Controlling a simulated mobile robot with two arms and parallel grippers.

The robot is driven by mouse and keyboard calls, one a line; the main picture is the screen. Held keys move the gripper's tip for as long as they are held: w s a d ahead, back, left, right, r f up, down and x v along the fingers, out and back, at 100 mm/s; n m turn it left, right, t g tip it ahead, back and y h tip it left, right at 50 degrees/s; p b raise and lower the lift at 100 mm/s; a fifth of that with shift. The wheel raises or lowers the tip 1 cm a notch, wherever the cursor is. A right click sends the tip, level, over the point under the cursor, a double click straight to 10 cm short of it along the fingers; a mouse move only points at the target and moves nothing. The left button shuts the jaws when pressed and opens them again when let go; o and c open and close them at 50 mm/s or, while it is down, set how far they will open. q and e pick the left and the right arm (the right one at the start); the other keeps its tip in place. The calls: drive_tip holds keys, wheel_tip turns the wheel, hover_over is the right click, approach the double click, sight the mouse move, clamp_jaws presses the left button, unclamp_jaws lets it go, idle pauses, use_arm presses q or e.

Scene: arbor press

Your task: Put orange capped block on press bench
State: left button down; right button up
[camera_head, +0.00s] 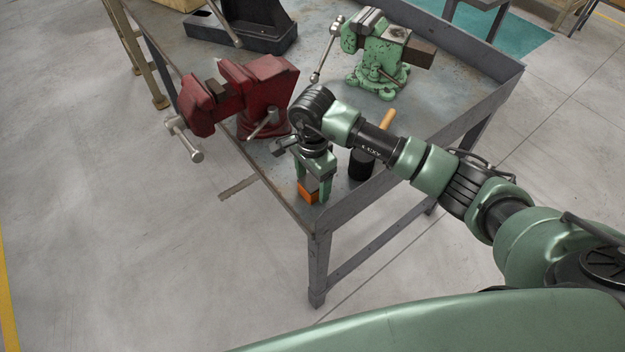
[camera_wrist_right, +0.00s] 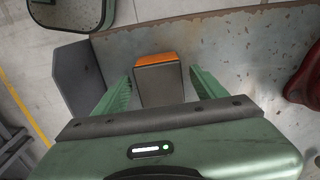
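The orange capped block (camera_head: 307,193) has a dark grey body and an orange end. It is at the near corner of the press bench (camera_head: 345,207), and I cannot tell if it rests on the top or is just above it. My right gripper (camera_head: 314,188) points down with its fingers on either side of the block. In the right wrist view the block (camera_wrist_right: 159,82) lies between the two green fingers, with narrow gaps showing on both sides, so the gripper looks open. My left gripper is not in view.
A red vise (camera_head: 240,95) stands left of my right gripper, and a green vise (camera_head: 378,55) stands farther back. A black cylinder with a wooden handle (camera_head: 362,163) is close on the right. A dark press base (camera_head: 245,30) is at the back. A raised lip edges the bench.

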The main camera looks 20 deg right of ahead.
sight(313, 181)
drive_tip(key=shift+r+p, duration=0.3)
wheel_tip(313, 181, up, 12)
drive_tip(key=b, duration=0.4)
drive_tip(key=shift+f, duration=0.15)
